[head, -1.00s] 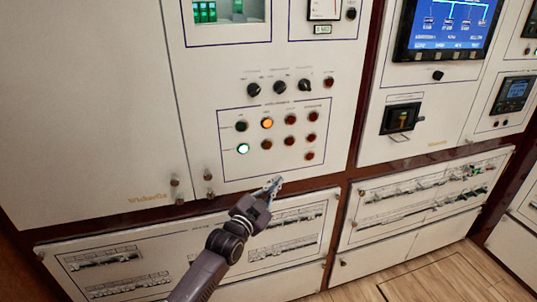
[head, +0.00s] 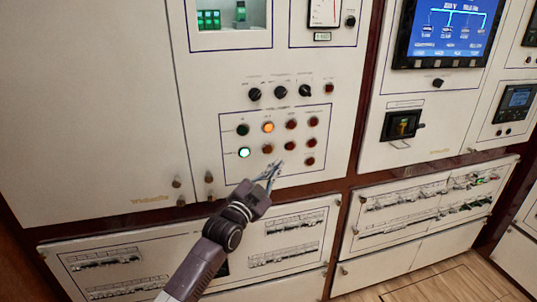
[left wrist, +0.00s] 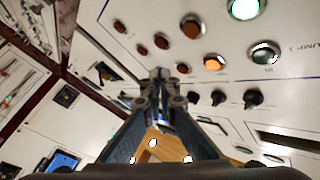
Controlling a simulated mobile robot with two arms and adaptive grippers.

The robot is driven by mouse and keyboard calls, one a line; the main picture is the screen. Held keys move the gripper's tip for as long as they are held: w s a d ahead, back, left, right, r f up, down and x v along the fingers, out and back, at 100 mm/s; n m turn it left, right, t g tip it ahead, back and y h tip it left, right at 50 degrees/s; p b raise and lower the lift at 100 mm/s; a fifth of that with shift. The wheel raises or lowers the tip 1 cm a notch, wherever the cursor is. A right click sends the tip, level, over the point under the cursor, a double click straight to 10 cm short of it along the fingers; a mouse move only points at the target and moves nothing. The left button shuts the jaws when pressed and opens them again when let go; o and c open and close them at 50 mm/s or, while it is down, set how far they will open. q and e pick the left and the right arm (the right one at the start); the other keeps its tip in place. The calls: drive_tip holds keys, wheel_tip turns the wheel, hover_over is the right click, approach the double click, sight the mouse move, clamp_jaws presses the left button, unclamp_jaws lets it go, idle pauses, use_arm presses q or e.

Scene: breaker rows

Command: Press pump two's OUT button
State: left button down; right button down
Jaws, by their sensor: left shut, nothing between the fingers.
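A white panel holds rows of round buttons. The upper row has a dark green button (head: 242,130), a lit orange button (head: 268,127) and red ones (head: 291,124). The lower row has a lit green button (head: 244,152), a dim amber button (head: 268,148) and red ones (head: 289,145). The small labels cannot be read, so I cannot tell which is pump two's OUT. My left gripper (head: 274,172) is shut and empty, just below the lower row in the head view. In the left wrist view its fingertips (left wrist: 162,76) appear near the red buttons (left wrist: 161,40).
Black rotary knobs (head: 280,92) sit above the buttons. A blue-screened display (head: 447,30) and a black breaker switch (head: 402,125) are on the cabinet to the right. Lower breaker panels (head: 285,240) lie beneath. Wooden floor (head: 440,282) shows at bottom right.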

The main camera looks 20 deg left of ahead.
sight(268, 149)
use_arm(q)
drive_tip(key=shift+w+a+f+b, duration=0.1)
drive_tip(key=shift+w+a+b, duration=0.55)
drive_tip(key=shift+w+b, duration=0.25)
drive_tip(key=shift+w+a+r+b, duration=0.1)
drive_tip(key=shift+w+a+b, duration=0.6)
drive_tip(key=shift+w, duration=0.25)
drive_tip(key=shift+w+a+f+b, duration=0.1)
drive_tip(key=shift+w+a+b, duration=0.45)
drive_tip(key=shift+w+b, duration=0.35)
drive_tip(key=shift+w+a+b, duration=0.25)
drive_tip(key=shift+w+b, duration=0.05)
drive_tip(key=shift+w, duration=0.05)
